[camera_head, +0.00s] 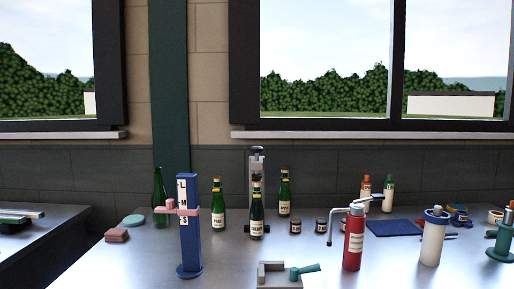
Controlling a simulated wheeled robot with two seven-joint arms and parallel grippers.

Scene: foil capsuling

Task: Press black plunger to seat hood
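A grey upright stand (257,165) with a black plunger knob (257,150) on top is at the back middle of the bench. A dark green bottle labelled "CHERRY" (257,217) is upright in front of the stand's column and hides its lower part. Its top is dark, directly below the plunger; I cannot tell whether the hood is seated or touches the plunger. A bottle labelled "PEAR" (218,211) stands to the left, and one labelled "APPLE" (284,196) to the right. Neither of my grippers shows in the head view.
A blue post with a pink slider (188,240) stands front left. A grey block with a teal handle (270,276) lies front middle. A red cylinder with a bent handle (353,245) and a white cylinder (432,245) stand right. Small dark jars (296,228) sit near a blue mat (393,228).

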